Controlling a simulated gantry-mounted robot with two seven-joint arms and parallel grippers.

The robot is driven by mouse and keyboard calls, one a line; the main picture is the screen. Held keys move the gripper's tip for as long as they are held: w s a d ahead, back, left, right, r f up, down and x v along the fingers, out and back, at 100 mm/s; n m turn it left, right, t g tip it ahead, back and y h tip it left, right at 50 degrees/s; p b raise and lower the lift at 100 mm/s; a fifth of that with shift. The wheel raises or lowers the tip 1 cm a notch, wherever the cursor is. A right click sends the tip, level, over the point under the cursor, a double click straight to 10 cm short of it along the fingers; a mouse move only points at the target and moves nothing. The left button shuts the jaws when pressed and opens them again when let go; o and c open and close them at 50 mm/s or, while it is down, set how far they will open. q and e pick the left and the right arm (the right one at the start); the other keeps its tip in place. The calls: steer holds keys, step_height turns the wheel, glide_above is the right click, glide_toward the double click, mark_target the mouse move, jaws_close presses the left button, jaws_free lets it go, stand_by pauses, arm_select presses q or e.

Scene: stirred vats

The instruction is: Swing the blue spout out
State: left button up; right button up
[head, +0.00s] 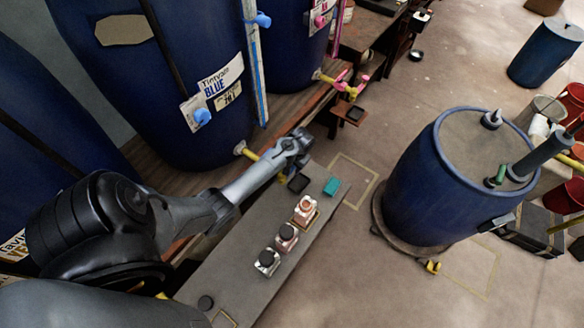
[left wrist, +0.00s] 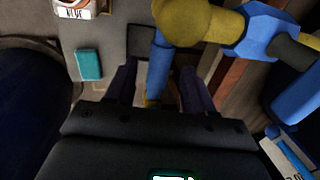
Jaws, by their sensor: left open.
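The large blue vat (head: 150,75) labelled BLUE stands at the upper left of the head view. A yellow pipe (head: 246,151) comes out near its foot, and my left gripper (head: 290,160) hides most of the spout beyond it. In the left wrist view, the blue spout (left wrist: 160,62) runs between the fingers of my open left gripper (left wrist: 158,78). The spout hangs from a yellow joint (left wrist: 190,18), which joins a blue section (left wrist: 250,32). Whether a finger touches the spout I cannot tell. My right gripper is not in view.
A grey bench (head: 235,262) below my left arm bears several small bottles, including a pink one (head: 287,235), and a teal block (head: 332,186). A blue drum (head: 430,190) stands right of the bench. Another vat's pink spout (head: 345,85) is farther back. Floor between bench and drum is clear.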

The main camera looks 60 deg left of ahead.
arm_select(q)
steer(key=shift+a+f, duration=0.15)
steer(key=shift+f, duration=0.5)
jaws_close()
